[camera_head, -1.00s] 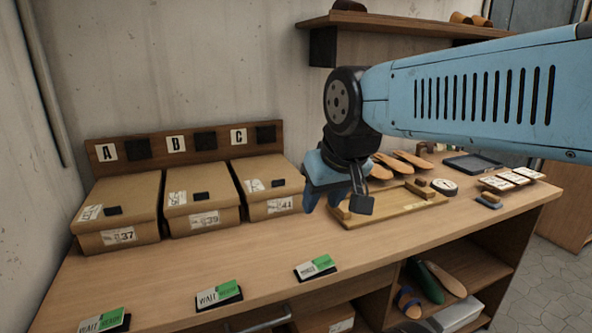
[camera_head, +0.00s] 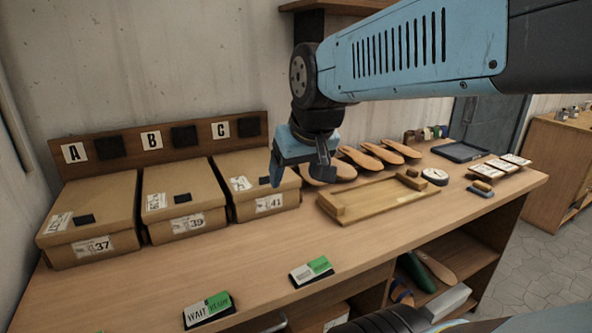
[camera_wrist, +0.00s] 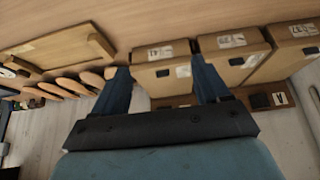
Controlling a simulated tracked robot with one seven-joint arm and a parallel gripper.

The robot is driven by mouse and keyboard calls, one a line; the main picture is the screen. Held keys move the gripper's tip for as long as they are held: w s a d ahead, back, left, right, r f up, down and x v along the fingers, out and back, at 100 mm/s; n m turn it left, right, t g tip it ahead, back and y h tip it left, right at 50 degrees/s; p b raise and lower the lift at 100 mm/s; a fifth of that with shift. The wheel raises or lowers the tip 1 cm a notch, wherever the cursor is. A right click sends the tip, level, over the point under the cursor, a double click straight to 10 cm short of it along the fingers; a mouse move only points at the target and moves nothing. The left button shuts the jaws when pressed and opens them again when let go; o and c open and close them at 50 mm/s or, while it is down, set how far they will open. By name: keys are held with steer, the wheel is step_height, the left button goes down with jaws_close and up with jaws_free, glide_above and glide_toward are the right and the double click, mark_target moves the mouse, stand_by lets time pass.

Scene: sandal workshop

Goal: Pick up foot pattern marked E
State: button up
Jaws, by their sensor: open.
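Several tan foot-shaped patterns (camera_head: 381,153) lie in a row at the back of the bench, behind a wooden board. They also show at the left in the wrist view (camera_wrist: 72,87). No letter E can be read on any of them. My gripper (camera_head: 300,178) is open and empty, raised above the bench. In the head view it overlaps the right edge of the rightmost box and partly hides the leftmost patterns. In the wrist view its two spread fingers (camera_wrist: 162,75) have nothing between them, and the patterns lie left of them.
Boxes marked 37, 39 and 41 (camera_head: 262,187) stand at left under an A, B, C rail (camera_head: 150,140). The wooden board (camera_head: 380,200) lies in front of the patterns. A round dial (camera_head: 435,177), cards (camera_head: 500,166) and a dark tray (camera_head: 461,151) are at right. The front bench strip holds WAIT signs (camera_head: 312,270).

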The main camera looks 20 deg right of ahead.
steer(key=o, duration=0.4)
steer(key=w, duration=0.3)
steer(key=w+d, duration=0.1)
steer(key=w, duration=0.2)
steer(key=w+d, duration=0.1)
steer(key=w, duration=0.2)
steer(key=shift+w+d+f, duration=0.1)
steer(key=shift+o, duration=0.2)
steer(key=w+d+f+m+t+h, duration=0.1)
steer(key=w+d+f, duration=0.4)
steer(key=w+d, duration=0.55)
steer(key=w+d+f+m+t, duration=0.1)
steer(key=w+d+f, duration=0.3)
steer(key=w+d, duration=0.65)
steer(key=shift+w+a+r+x, duration=0.1)
steer(key=shift+w+x, duration=0.05)
steer(key=shift+x, duration=3.5)
steer(key=shift+w+a+r+x, duration=0.1)
steer(key=shift+w+x, duration=0.05)
steer(key=shift+x, duration=3.55)
